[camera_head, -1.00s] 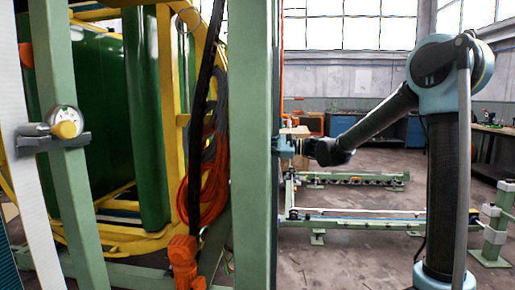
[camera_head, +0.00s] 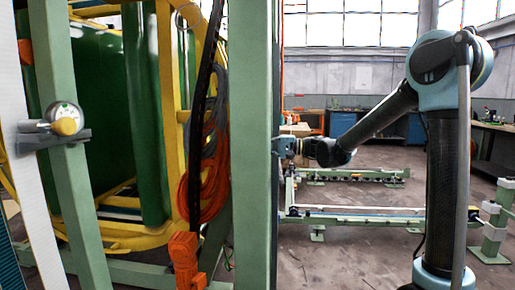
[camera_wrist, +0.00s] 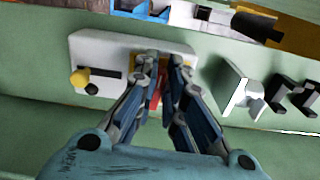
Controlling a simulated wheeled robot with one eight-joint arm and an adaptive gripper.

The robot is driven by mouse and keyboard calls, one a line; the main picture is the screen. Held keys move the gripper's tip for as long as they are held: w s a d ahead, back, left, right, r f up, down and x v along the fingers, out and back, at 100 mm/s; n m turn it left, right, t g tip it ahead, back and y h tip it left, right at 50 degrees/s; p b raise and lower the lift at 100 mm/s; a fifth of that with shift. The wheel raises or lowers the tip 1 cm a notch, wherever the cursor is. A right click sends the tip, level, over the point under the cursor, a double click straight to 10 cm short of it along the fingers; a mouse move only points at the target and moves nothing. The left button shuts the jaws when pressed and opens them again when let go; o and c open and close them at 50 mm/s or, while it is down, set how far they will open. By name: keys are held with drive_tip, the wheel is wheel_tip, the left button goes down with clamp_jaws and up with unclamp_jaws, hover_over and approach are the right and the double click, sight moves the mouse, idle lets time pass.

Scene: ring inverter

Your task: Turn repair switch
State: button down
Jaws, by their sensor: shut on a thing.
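A pale switch box (camera_wrist: 102,58) sits on a green surface in the wrist view. At its left are a slot and a small yellow-and-black knob (camera_wrist: 80,78). My gripper (camera_wrist: 164,66) is over the right part of the box, its fingers closed in around a red-and-yellow switch (camera_wrist: 155,98). The fingers hide most of this switch, so its angle cannot be told. In the head view my gripper (camera_head: 284,146) is at the right side of a green post (camera_head: 252,130), and the switch box cannot be made out there.
Right of the box, a white bracket (camera_wrist: 236,90) and black brackets (camera_wrist: 292,94) stick out of the green surface. Open floor (camera_head: 350,255) lies to the right.

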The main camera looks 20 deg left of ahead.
drive_tip(key=shift+f+n, duration=0.15)
drive_tip(key=shift+n, duration=0.25)
drive_tip(key=c, duration=1.7)
unclamp_jaws()
drive_tip(key=shift+d, duration=0.1)
drive_tip(key=v, duration=1.2)
drive_tip(key=shift+f, duration=0.1)
